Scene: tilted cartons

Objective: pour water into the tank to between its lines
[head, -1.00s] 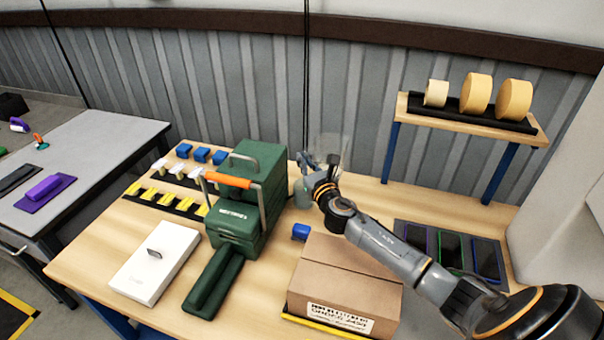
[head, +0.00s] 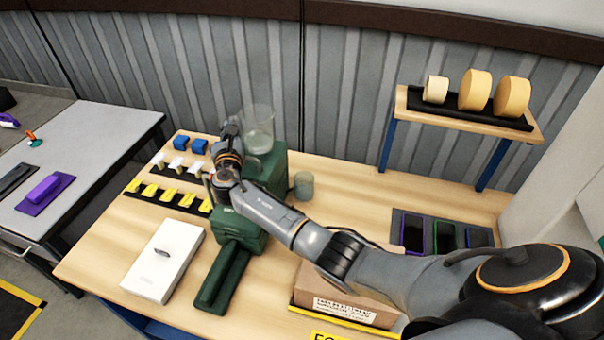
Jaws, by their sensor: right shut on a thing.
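My right gripper (head: 228,132) is shut beside a clear jug (head: 259,122), which it appears to hold up over the rear of the green machine (head: 237,234). The jug looks upright, with pale liquid in its lower part. A small clear greenish container (head: 303,186) stands on the table just right of the machine. I cannot tell whether this is the tank, and no level lines can be made out. My left gripper is out of view.
A brown carton (head: 345,308) lies beneath my right forearm. A white box (head: 164,261) and rows of blue, white and yellow pieces (head: 168,195) lie left of the machine. A raised shelf (head: 465,121) holds tape rolls at right.

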